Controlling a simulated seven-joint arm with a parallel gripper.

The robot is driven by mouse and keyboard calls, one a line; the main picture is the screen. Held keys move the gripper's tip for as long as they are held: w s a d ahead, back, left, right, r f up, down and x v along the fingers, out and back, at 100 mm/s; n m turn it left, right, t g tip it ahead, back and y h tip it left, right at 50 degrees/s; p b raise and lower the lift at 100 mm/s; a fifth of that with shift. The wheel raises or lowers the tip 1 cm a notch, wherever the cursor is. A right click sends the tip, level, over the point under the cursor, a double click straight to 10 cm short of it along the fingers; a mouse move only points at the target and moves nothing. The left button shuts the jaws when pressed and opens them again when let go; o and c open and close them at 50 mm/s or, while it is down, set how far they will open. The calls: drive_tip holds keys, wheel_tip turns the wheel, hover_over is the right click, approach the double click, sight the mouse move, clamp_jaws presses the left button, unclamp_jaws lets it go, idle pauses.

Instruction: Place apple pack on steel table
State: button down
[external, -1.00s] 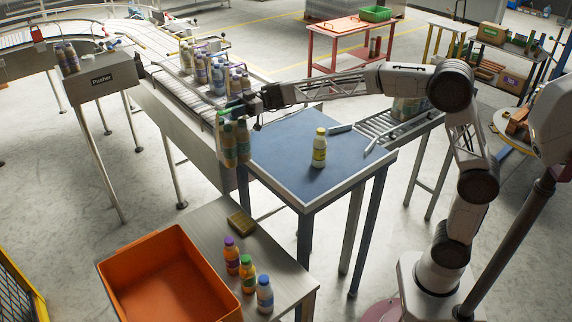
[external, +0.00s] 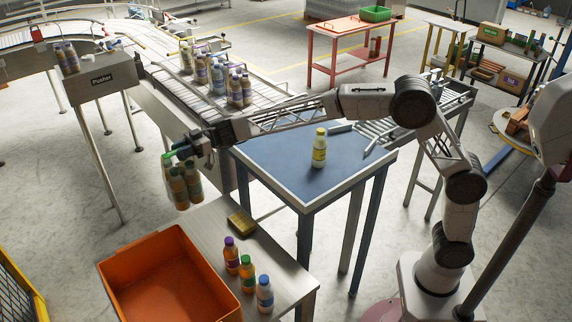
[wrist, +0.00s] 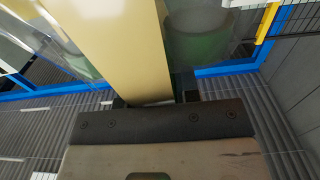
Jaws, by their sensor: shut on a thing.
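The held pack of several brownish bottles with green caps (external: 184,186) hangs upright from my gripper (external: 193,150), left of the blue table and above the floor. My gripper is shut on it near the caps. The labels are too small to read. The steel table (external: 206,229) is below and to the right of the pack, at the lower middle of the external view.
On the steel table are an orange bin (external: 165,280), a small brown-yellow block (external: 241,223) and three loose bottles (external: 247,273). A yellow bottle (external: 319,150) stands on the blue table (external: 275,160). The conveyor (external: 200,100) carries more packs. Bare steel shows behind the bin.

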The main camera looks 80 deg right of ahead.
sight(187, 193)
drive_tip(key=shift+w+a, duration=0.35)
drive_tip(key=shift+a, duration=0.35)
wheel_tip(187, 193, down, 14)
drive_tip(key=shift+f, duration=0.1)
idle(0.7)
drive_tip(key=shift+f, duration=0.1)
drive_tip(key=shift+f, duration=1.9)
drive_tip(key=c, duration=0.8)
unclamp_jaws()
drive_tip(key=shift+f, duration=0.2)
drive_tip(key=shift+c, duration=0.2)
drive_tip(key=shift+d+r, duration=0.1)
drive_tip(key=shift+r, duration=0.1)
